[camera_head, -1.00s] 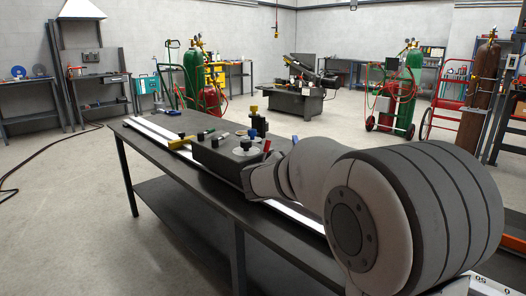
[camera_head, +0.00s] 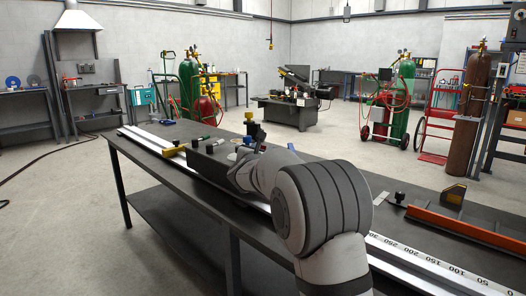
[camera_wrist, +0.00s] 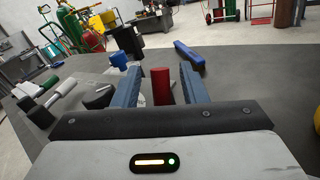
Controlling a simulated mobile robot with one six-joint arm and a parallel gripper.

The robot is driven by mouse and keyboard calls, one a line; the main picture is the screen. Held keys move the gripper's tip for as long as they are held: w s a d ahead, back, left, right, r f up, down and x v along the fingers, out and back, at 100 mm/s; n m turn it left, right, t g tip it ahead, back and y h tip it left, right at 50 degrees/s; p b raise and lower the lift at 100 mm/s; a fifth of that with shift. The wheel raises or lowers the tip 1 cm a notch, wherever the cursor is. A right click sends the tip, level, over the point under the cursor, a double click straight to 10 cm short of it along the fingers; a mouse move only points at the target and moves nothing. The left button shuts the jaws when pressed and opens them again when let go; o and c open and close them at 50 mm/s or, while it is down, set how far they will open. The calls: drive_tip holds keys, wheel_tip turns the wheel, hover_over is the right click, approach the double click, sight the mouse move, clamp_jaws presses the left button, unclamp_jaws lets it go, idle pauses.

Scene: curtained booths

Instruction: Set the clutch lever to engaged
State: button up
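A red cylindrical handle (camera_wrist: 161,86), which may be the clutch lever's grip, stands between the two blue fingers of my gripper (camera_wrist: 162,85) in the wrist view. A gap shows on each side of it, so the gripper is open around it and not pressing on it. Its base is hidden behind the gripper body. No engaged or disengaged marking is readable.
A blue object (camera_wrist: 190,54) lies beyond the right finger. The bench (camera_head: 150,168) carries a rail, a yellow clamp (camera_head: 174,149) and an orange bar (camera_head: 465,228).

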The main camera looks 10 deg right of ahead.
drive_tip(key=shift+w+d, duration=0.15)
drive_tip(key=shift+w, duration=0.25)
drive_tip(key=shift+c, duration=0.5)
clamp_jaws()
